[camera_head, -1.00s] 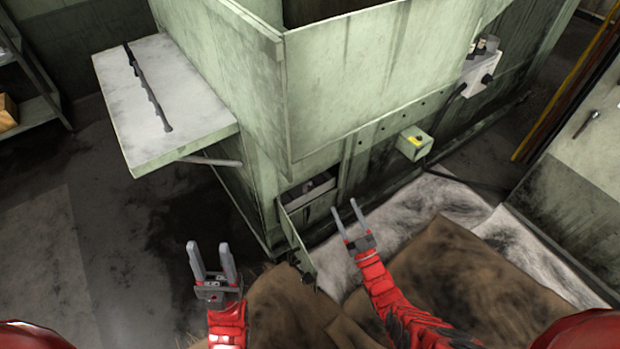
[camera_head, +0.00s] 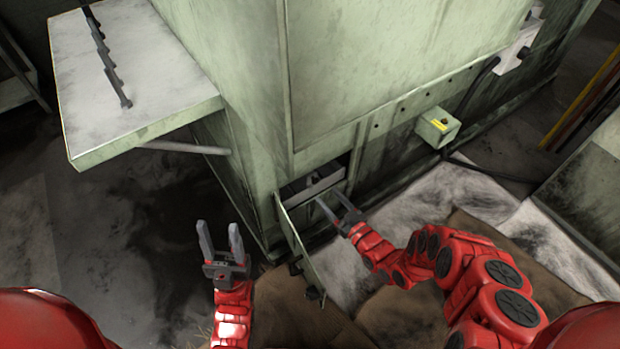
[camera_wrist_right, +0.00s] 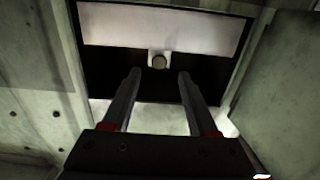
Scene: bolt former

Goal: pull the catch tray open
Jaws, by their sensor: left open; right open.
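My right gripper (camera_head: 327,203) is open at the mouth of the opening. In the right wrist view its fingers (camera_wrist_right: 157,78) point at the knob, one on each side below it, and do not visibly close on it. The hinged door (camera_head: 296,247) of the opening stands open. My left gripper (camera_head: 220,232) is open and empty, left of the door over the floor.
The green machine (camera_head: 390,70) fills the back. A side table (camera_head: 150,85) with a dark toothed bar (camera_head: 107,60) juts out at upper left. Cardboard and stained sheeting (camera_head: 425,205) cover the floor at right.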

